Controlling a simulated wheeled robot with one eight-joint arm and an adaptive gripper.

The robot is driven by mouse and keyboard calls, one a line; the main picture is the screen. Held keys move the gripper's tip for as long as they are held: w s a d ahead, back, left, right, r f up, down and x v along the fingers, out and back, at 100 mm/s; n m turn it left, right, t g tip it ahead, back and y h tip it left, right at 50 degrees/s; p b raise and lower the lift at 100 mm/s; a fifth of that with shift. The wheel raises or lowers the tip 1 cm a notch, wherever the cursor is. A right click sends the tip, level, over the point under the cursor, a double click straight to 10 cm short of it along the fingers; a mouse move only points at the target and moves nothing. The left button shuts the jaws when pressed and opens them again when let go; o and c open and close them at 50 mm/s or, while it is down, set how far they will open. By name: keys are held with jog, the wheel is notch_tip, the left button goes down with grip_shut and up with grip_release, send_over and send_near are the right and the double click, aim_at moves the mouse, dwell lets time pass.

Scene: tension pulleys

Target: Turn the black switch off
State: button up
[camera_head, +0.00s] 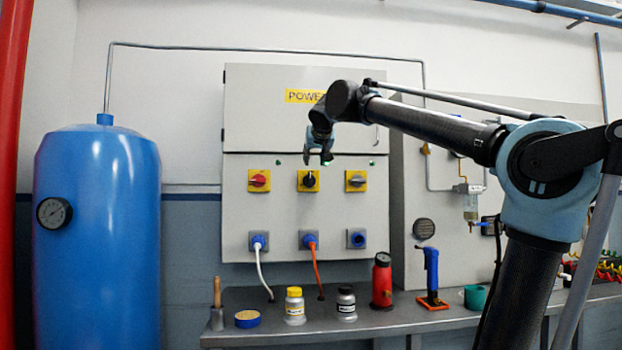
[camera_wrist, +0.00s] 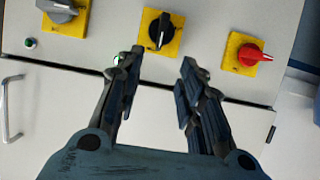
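The black switch (camera_head: 309,180) is the middle of three rotary switches on the grey power panel, on a yellow square plate. In the wrist view the black switch (camera_wrist: 161,31) shows at the top centre, its knob pointing nearly along the picture's vertical. My gripper (camera_head: 318,157) is just above and in front of it in the head view. In the wrist view my gripper (camera_wrist: 160,62) has its two fingers apart, with nothing between them. The fingertips look short of the knob, without visible contact.
A red switch (camera_head: 259,181) and a grey switch (camera_head: 356,181) flank the black one closely. The bench (camera_head: 270,302) beneath holds bottles and tools. A blue tank (camera_head: 97,240) stands at left.

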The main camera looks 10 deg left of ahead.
aim_at(311, 173)
jog(key=x, duration=1.3)
jog(key=shift+w+f, duration=0.15)
jog(key=shift+w, duration=0.2)
jog(key=shift+c, duration=0.6)
grip_shut()
